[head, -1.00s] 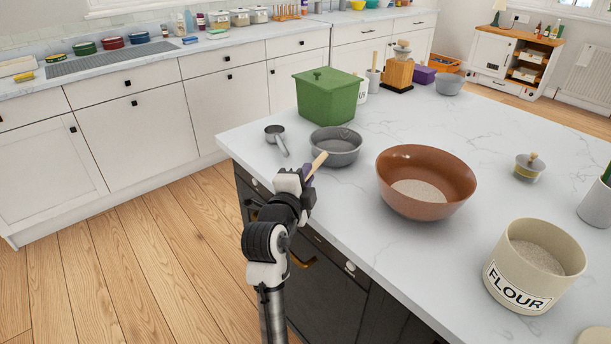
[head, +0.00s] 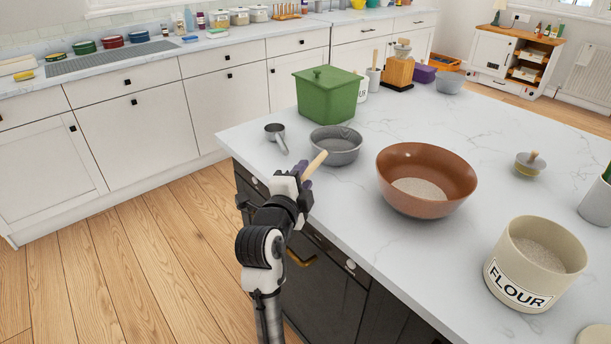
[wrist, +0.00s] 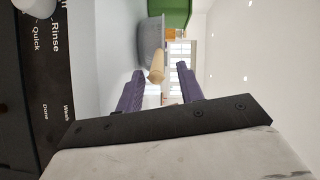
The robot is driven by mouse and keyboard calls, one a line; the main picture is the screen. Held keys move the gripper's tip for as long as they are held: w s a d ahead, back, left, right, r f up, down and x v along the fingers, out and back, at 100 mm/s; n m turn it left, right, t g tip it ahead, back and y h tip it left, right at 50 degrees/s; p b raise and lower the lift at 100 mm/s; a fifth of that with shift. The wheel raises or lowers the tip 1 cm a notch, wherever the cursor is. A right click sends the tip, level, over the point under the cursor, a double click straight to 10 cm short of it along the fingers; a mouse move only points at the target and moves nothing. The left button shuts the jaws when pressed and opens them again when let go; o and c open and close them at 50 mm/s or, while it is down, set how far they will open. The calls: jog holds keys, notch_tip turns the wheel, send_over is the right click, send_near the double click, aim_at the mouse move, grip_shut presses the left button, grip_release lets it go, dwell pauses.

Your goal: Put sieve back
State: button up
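The sieve (head: 337,148) is a grey round bowl with a short wooden handle (head: 315,164). It rests on the white island counter near the left edge, its handle pointing toward me. My gripper (head: 303,181) is just off the counter's edge, at the handle's near end. In the wrist view the purple fingers are spread apart, and the handle (wrist: 157,66) shows between their tips, with a gap on both sides. The sieve's grey bowl (wrist: 150,38) is beyond it. My gripper is open and holds nothing.
A metal measuring cup (head: 275,133) lies left of the sieve, a green box (head: 328,97) behind it. A brown bowl (head: 426,205) of flour stands to the right, with a flour canister (head: 533,265) nearer. Dark appliance fronts (head: 325,290) lie below the counter edge.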

jog(key=p+v, duration=0.5)
jog(key=v, duration=0.5)
jog(key=shift+s, duration=0.1)
